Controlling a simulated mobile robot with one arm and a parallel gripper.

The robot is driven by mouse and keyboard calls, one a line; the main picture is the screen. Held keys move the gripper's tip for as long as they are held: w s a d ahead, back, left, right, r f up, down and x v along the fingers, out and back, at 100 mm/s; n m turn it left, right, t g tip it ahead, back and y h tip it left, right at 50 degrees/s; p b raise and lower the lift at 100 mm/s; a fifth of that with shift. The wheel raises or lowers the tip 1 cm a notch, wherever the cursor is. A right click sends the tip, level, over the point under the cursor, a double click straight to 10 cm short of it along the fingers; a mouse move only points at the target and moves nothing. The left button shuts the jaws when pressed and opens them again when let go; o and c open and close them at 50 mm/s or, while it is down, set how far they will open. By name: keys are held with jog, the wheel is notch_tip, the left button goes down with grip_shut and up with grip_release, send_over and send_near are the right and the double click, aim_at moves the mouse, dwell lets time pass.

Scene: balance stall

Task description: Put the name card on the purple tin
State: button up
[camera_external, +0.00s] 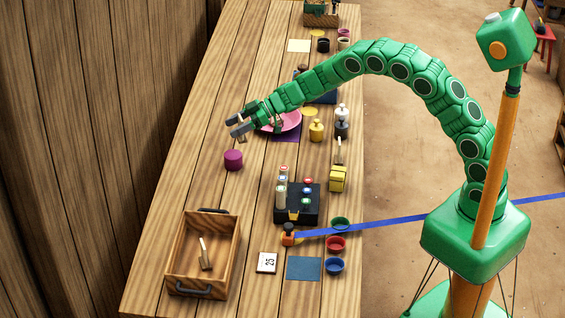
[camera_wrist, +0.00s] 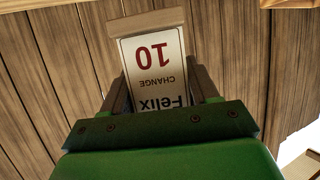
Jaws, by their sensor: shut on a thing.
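The purple tin (camera_external: 233,160) stands upright on the wooden table, near its left side. My gripper (camera_external: 238,127) is in the air above the tin and apart from it. It is shut on the name card (camera_wrist: 154,62), a white card with a wooden strip along one edge. The card reads "Felix", "CHANGE" and a red "10", upside down in the wrist view. Its lower part is hidden behind my gripper. I cannot make the card out clearly in the external view. The tin does not show in the wrist view.
A pink plate (camera_external: 288,122) lies just right of my gripper. The tabletop around the tin is bare. A plank wall (camera_external: 110,110) borders the left.

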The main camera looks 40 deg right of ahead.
jog(key=shift+w+a+f, duration=0.25)
jog(key=shift+w+f, duration=0.25)
jog(key=shift+f, duration=0.15)
jog(key=shift+w+a+f, duration=0.3)
jog(key=shift+w+f, duration=0.15)
jog(key=shift+f, duration=0.15)
jog(key=shift+w+a+f, duration=0.25)
jog(key=shift+w+f, duration=0.25)
jog(key=shift+f, duration=0.15)
jog(key=shift+w+f, duration=0.1)
jog(key=shift+f, duration=1.55)
jog(key=shift+f, duration=0.1)
jog(key=o, duration=1.1)
jog(key=shift+c, duration=0.2)
jog(key=shift+d+r, duration=0.1)
jog(key=shift+r, duration=0.1)
jog(key=v, duration=1.1)
jog(key=shift+s+d, duration=0.25)
jog(key=shift+d, duration=0.05)
